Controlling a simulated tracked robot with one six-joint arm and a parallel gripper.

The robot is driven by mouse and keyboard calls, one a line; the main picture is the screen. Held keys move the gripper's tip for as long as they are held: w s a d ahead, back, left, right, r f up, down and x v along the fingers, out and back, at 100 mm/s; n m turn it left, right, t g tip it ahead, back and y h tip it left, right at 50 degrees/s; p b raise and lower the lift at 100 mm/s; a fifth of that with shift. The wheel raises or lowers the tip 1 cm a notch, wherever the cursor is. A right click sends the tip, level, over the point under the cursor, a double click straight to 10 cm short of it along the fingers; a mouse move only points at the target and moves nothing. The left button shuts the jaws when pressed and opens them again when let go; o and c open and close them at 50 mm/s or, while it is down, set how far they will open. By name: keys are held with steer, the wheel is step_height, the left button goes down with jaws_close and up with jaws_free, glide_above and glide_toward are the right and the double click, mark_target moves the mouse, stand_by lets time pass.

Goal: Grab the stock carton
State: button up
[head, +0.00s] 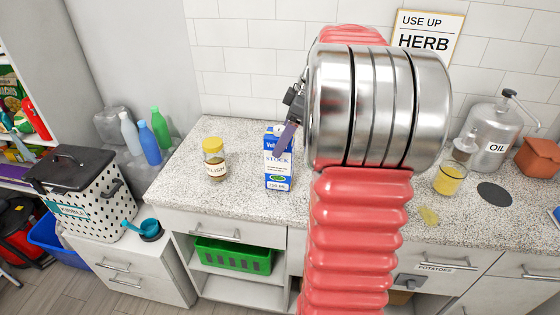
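The stock carton (278,181) is a blue and white box marked "STOCK". It stands upright on the speckled counter, left of the middle of the head view. My gripper (284,142) shows only as a dark mount and one purple-grey finger, overlapping the carton's upper part in the picture. The rest of the gripper is hidden behind my arm. I cannot tell whether the finger touches the carton, or whether the gripper is open or shut.
A yellow-lidded jar (214,160) stands left of the carton on the counter (190,200). My large red and silver arm hides the counter to its right. Farther right are a glass of yellow liquid (449,180) and a metal oil can (492,140). A tiled wall is behind.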

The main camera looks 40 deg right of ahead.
mark_target(280, 161)
steer(key=shift+x, duration=0.8)
steer(key=x, duration=0.5)
steer(key=shift+w, duration=0.1)
steer(key=shift+c, duration=0.2)
jaws_close()
stand_by(0.7)
